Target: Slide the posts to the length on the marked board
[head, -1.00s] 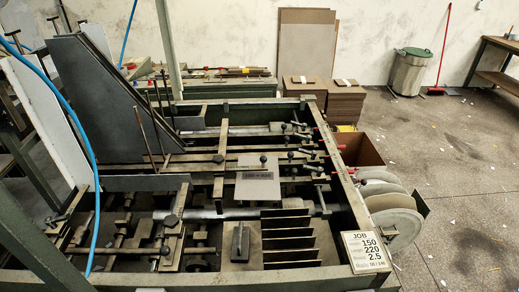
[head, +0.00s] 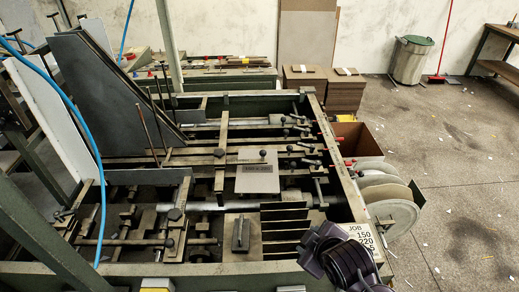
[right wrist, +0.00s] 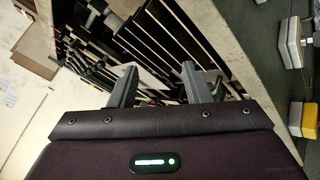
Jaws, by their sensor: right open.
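The job board (head: 358,232) is a white card on the machine's front right corner, showing 150 and 220 with its lower part covered by my right arm. The machine (head: 140,273) is a green frame with rails, bars and dark knobs. Thin upright rods (head: 147,134) stand by the grey sloped hopper; I cannot tell which parts are the posts. My right arm reaches in at the front right corner in the head view. My right gripper (right wrist: 157,72) is open and empty in the right wrist view, with the machine beyond its fingers. My left gripper is not in view.
A grey plate (head: 257,181) lies across the rails, with dark upright dividers (head: 285,224) in front of it. Large discs (head: 391,213) stick out from the machine's right side. A brown box (head: 357,143) stands behind them. The floor to the right is mostly clear.

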